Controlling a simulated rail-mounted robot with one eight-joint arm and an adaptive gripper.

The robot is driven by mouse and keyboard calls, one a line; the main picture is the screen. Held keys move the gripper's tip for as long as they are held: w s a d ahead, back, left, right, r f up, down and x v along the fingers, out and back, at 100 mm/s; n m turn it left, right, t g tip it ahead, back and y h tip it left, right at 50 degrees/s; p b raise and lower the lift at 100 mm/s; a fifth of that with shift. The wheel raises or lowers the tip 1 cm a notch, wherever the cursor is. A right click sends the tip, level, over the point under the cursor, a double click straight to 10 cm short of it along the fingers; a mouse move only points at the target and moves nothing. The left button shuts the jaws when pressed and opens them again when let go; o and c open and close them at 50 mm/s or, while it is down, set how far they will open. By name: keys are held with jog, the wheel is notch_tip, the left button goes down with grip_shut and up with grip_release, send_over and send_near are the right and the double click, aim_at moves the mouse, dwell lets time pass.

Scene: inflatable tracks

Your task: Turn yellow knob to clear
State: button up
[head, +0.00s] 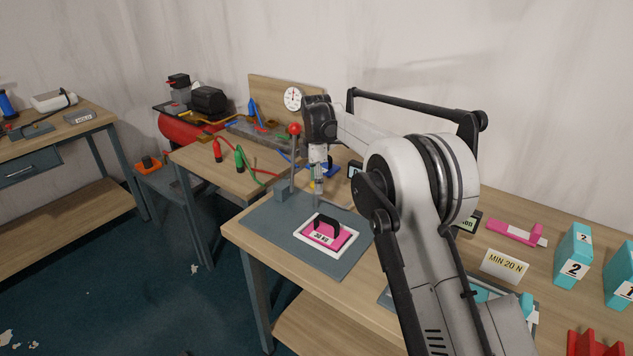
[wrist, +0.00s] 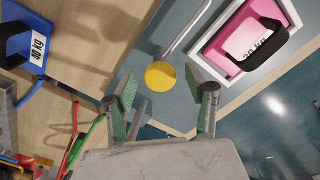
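The yellow knob (wrist: 160,75) is round and shows between the two fingers of my gripper (wrist: 159,86) in the wrist view. The fingers have green inner pads and are spread apart, with visible gaps on both sides of the knob. A pale metal rod (wrist: 187,30) runs from the knob toward the upper right. In the head view my gripper (head: 317,188) points down over the bench beside an upright lever with a red ball (head: 294,129). Only a small yellow patch (head: 312,184) shows there, partly hidden by the fingers. I cannot tell how deep the knob sits between them.
A pink block with a black handle (head: 327,228) sits in a white frame on the grey mat (head: 270,226), close to my gripper. A blue handled piece (wrist: 27,38) lies left in the wrist view. Red and green hoses (head: 240,158) lie on the bench behind.

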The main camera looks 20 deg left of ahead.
notch_tip(320, 180, up, 12)
dwell(0.6)
